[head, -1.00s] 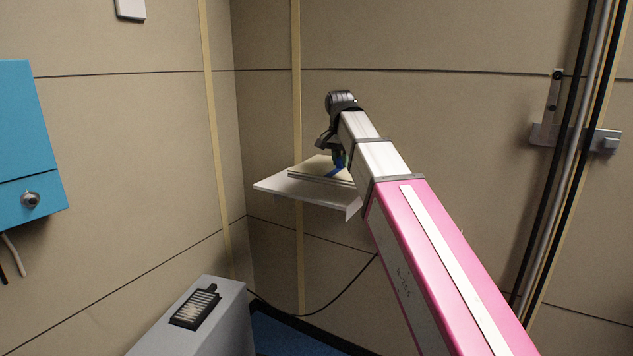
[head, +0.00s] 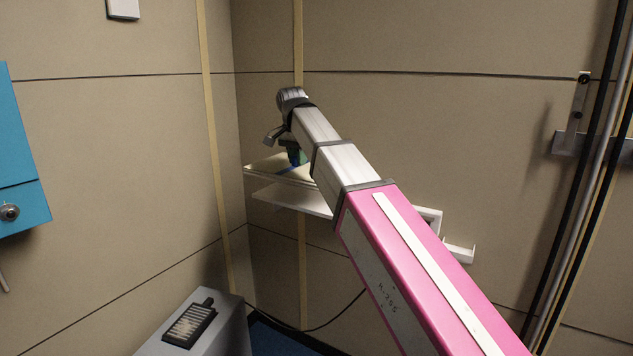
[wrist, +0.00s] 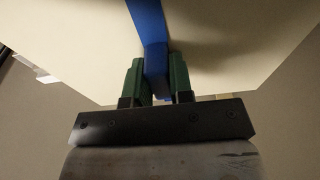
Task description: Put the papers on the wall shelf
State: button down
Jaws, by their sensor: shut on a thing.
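The papers (head: 265,166) are a flat cream stack with a blue band (wrist: 148,25) around it. My gripper (head: 295,156) is above the stack in the head view, partly hidden by my arm. In the wrist view its green fingers (wrist: 155,80) are shut on the blue band. The white wall shelf (head: 290,198) is in the corner, below the papers. A gap shows between the stack and the shelf at the left, and the stack juts past the shelf's left edge. My arm hides the right parts of both.
A white bracket-like piece (head: 459,252) shows on the wall right of my arm. A grey console (head: 225,325) with a black-framed panel (head: 188,325) stands low at the left. A blue box (head: 18,160) hangs on the left wall. Vertical pipes (head: 592,170) run at the right.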

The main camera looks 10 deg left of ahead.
jog(key=w+d+f, duration=0.2)
jog(key=d, duration=0.1)
jog(key=w+d+f, duration=0.2)
jog(key=shift+d, duration=0.1)
jog(key=shift+f, duration=1.95)
jog(key=c, duration=1)
grip_release()
jog(key=shift+f, duration=0.15)
jog(key=r, duration=0.4)
jog(key=s+r, duration=0.1)
jog(key=r, duration=0.7)
jog(key=shift+s+a+r, duration=0.1)
jog(key=shift+s+a, duration=0.2)
jog(key=shift+a, duration=0.05)
